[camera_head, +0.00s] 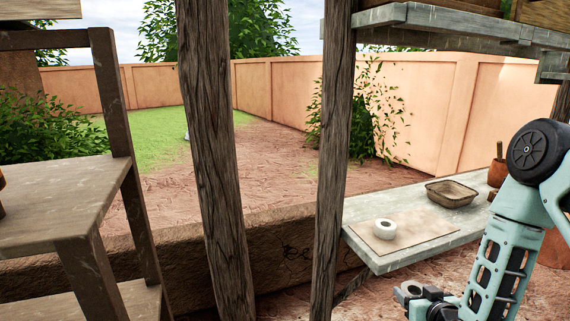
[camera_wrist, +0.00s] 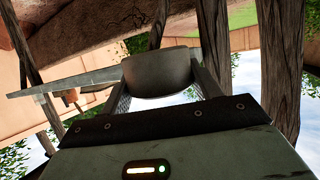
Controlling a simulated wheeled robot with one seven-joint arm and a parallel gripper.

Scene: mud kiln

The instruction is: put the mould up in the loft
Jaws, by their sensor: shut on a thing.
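My gripper (camera_wrist: 162,82) is shut on a smooth grey-brown rounded thing (camera_wrist: 160,70), which I take to be the mould. A finger stands on each side of it in the wrist view, and its far side is hidden. In the head view my gripper (camera_head: 420,296) is low, in front of the bench, with a small grey part of what may be the mould at its end. A high grey plank shelf (camera_head: 445,22), which may be the loft, runs across the top right, well above my gripper. Its upper surface is mostly hidden.
The bench (camera_head: 400,262) carries a white ring (camera_head: 385,229) on a tan board (camera_head: 430,234), a brown tray (camera_head: 452,193) and a clay pot (camera_head: 497,172). Wooden posts (camera_head: 332,150) (camera_head: 215,150) stand left of the bench. A wooden rack (camera_head: 60,195) stands at left.

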